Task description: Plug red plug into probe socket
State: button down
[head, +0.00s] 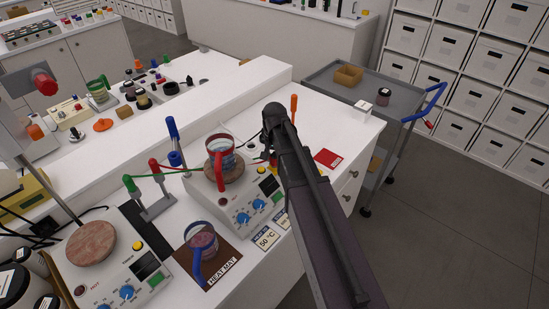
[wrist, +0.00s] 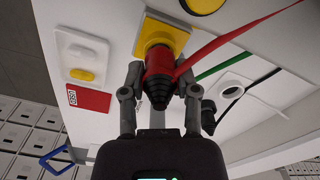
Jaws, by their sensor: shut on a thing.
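The red plug (wrist: 158,62), with a black ribbed end, is between the two fingers of my gripper (wrist: 158,80) in the wrist view. My gripper is shut on it. A yellow square plate (wrist: 172,30), which looks like the probe socket, lies right beyond the plug. The plug overlaps the plate and hides its middle, so I cannot tell if it touches or is inserted. A red lead (wrist: 240,38) runs from the plug to the upper right. In the head view my gripper (head: 270,160) is low beside the hotplate (head: 235,205), and my arm covers part of it.
A beaker with a red handle (head: 219,176) stands on the hotplate, close left of my gripper. A red card (head: 328,159) lies on the bench to the right. An orange-handled tool (head: 294,106) stands behind my arm. A grey cart (head: 395,95) stands beyond the bench edge.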

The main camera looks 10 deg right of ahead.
aim_at(274, 154)
jog(key=shift+f, duration=0.2)
jog(key=shift+c, duration=1.3)
grip_release()
jog(key=shift+r, duration=0.25)
notch_tip(274, 154, up, 8)
jog(key=p, duration=0.8)
jog(key=shift+f, duration=0.1)
jog(key=s+f+n+b, duration=0.2)
jog(key=s+f+b, duration=0.1)
jog(key=s, duration=0.5)
jog(key=s+d+f+n+b, duration=0.1)
jog(key=s+f+n+b, duration=0.2)
jog(key=s, duration=0.5)
jog(key=shift+f+n, duration=0.25)
jog(key=shift+n, duration=0.05)
